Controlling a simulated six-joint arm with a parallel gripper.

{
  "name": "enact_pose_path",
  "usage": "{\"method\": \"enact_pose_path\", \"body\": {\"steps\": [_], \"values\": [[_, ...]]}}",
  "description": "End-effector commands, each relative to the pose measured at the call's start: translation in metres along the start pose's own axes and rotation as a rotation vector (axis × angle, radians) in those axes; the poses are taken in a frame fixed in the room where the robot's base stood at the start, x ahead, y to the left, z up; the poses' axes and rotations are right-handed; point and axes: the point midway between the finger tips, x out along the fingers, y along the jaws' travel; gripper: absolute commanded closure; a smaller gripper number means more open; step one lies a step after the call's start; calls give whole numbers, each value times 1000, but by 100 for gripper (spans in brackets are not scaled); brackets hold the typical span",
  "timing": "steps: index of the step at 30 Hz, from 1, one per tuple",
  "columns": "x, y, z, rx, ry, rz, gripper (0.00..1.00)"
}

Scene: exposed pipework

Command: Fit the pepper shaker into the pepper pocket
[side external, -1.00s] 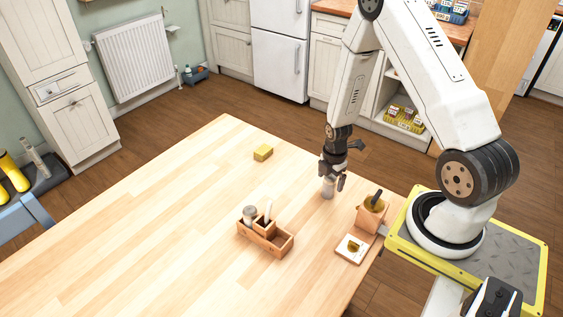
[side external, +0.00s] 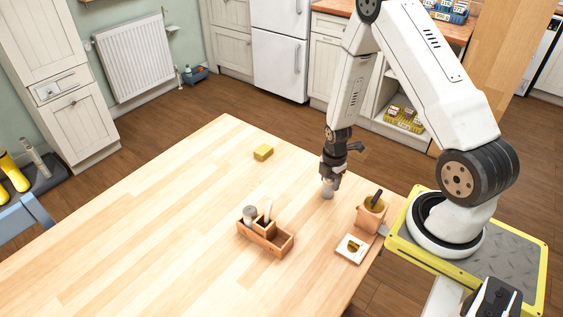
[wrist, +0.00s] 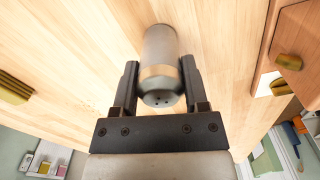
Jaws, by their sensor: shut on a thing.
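The pepper shaker (side external: 327,193), a small grey cylinder, stands upright on the table below my gripper (side external: 329,182). In the wrist view my gripper (wrist: 158,86) has its two dark fingers closed on either side of the shaker (wrist: 161,55), near its holed top. The wooden caddy (side external: 279,246) sits to the left of the gripper and nearer the camera. Another grey-topped shaker (side external: 249,213) stands in its left end and a pale upright item (side external: 267,213) in its middle part. The right-hand compartment looks empty.
A wooden pot (side external: 370,218) with a dark-handled item stands right of the gripper, near the table edge. A yellow sponge-like block (side external: 263,152) lies at the back. The table between shaker and caddy is clear.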

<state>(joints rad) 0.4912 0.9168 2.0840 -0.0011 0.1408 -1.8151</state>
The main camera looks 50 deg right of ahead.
Motion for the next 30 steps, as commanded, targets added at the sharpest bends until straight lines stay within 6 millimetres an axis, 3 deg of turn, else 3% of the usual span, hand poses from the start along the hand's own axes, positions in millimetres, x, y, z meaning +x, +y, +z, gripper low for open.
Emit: {"method": "enact_pose_path", "body": {"steps": [14,30], "values": [[-6,1,0,0,0,2,100],[-62,1,0,0,-1,4,100]]}}
